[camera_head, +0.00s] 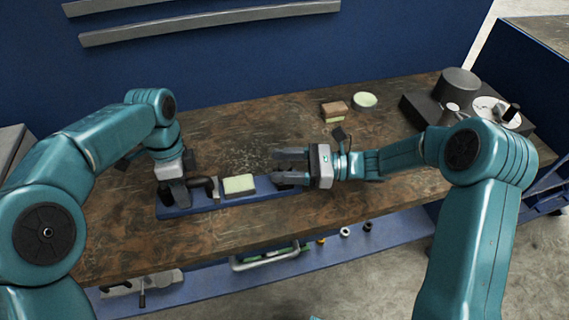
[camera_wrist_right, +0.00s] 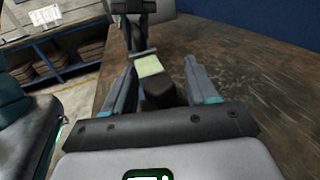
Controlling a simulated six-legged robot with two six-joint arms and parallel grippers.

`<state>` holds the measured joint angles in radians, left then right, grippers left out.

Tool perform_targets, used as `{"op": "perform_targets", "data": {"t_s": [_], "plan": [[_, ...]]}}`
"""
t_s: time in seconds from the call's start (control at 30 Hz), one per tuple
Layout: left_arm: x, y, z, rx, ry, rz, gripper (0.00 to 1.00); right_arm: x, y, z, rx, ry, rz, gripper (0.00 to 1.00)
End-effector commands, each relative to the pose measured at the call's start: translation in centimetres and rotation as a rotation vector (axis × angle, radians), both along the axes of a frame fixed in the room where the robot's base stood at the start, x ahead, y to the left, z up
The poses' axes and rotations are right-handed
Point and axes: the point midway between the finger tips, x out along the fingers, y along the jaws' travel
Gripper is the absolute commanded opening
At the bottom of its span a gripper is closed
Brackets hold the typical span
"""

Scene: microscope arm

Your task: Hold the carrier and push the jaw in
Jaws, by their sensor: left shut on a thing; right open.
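The carrier is a long blue base (camera_head: 207,206) lying on the wooden bench, with a pale green pad (camera_head: 239,185) near its middle. The pad also shows in the right wrist view (camera_wrist_right: 150,66). My left gripper (camera_head: 177,190) is shut on a dark part at the carrier's left end; its fingers partly hide the grasp. My right gripper (camera_head: 289,166) is open at the carrier's right end. In the right wrist view a dark block (camera_wrist_right: 159,95), perhaps the jaw, sits between the spread fingers (camera_wrist_right: 160,85). Whether either finger touches it I cannot tell.
A brown block (camera_head: 335,111) and a pale green round dish (camera_head: 365,100) stand behind my right gripper. A dark apparatus (camera_head: 459,84) stands at the bench's back right. The bench in front of the carrier is clear. A lower blue shelf (camera_head: 400,235) holds small parts.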

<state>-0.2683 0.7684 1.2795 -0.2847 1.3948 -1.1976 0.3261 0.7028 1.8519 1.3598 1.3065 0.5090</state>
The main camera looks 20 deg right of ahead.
Motion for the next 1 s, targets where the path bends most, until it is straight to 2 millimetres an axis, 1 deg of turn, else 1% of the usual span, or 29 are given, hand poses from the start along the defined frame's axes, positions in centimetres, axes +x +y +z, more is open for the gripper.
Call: {"op": "perform_targets", "data": {"t_s": [0.03, 0.07, 0.1, 0.17, 0.2, 0.3, 0.37, 0.5, 0.63, 0.73, 0.97, 1.0], "plan": [[0.1, 0.0, 0.2, -0.002, -0.003, 0.0, 0.0, 0.0, 0.0, 0.0, 0.0, 0.0, 0.0, 0.48], [0.1, 0.0, 0.2, -0.002, -0.003, 0.0, 0.0, 0.0, 0.0, 0.0, 0.0, 0.0, 0.0, 0.38], [0.1, 0.0, 0.2, -0.002, -0.003, 0.0, 0.0, 0.0, 0.0, 0.0, 0.0, 0.0, 0.0, 0.25], [0.0, 0.0, 0.2, -0.002, -0.003, 0.0, 0.0, 0.0, 0.0, 0.0, 0.0, 0.0, 0.0, 0.05], [0.0, 0.0, 0.2, -0.002, -0.003, 0.0, 0.0, 0.0, 0.0, 0.0, 0.0, 0.0, 0.0, 0.0], [0.0, 0.0, 0.2, -0.002, -0.003, -0.001, 0.0, 0.0, 0.1, 0.0, 0.0, 0.0, 0.0, 0.0], [0.0, 0.0, 0.2, -0.001, -0.002, -0.001, 0.0, 0.0, 0.6, 0.1, 0.001, 0.0, 0.001, 0.0], [0.0, -0.1, 0.1, -0.001, -0.002, -0.002, 0.0, 0.0, 3.4, 0.1, 0.001, 0.0, 0.006, 0.0], [0.0, -0.1, 0.1, -0.002, -0.001, -0.003, 0.0, 0.1, 5.3, 0.1, 0.001, 0.0, 0.005, 0.0], [0.0, -0.1, 0.1, -0.002, -0.001, -0.003, 0.0, 0.1, 5.9, 0.1, 0.0, 0.0, 0.002, 0.0], [0.0, -0.1, 0.1, -0.003, 0.0, -0.003, 0.0, 0.1, 5.9, 0.1, 0.0, 0.0, 0.002, 0.0], [0.0, -0.1, 0.1, -0.002, 0.0, -0.003, 0.0, 0.1, 5.8, 0.1, 0.0, 0.0, 0.002, 0.4]]}}
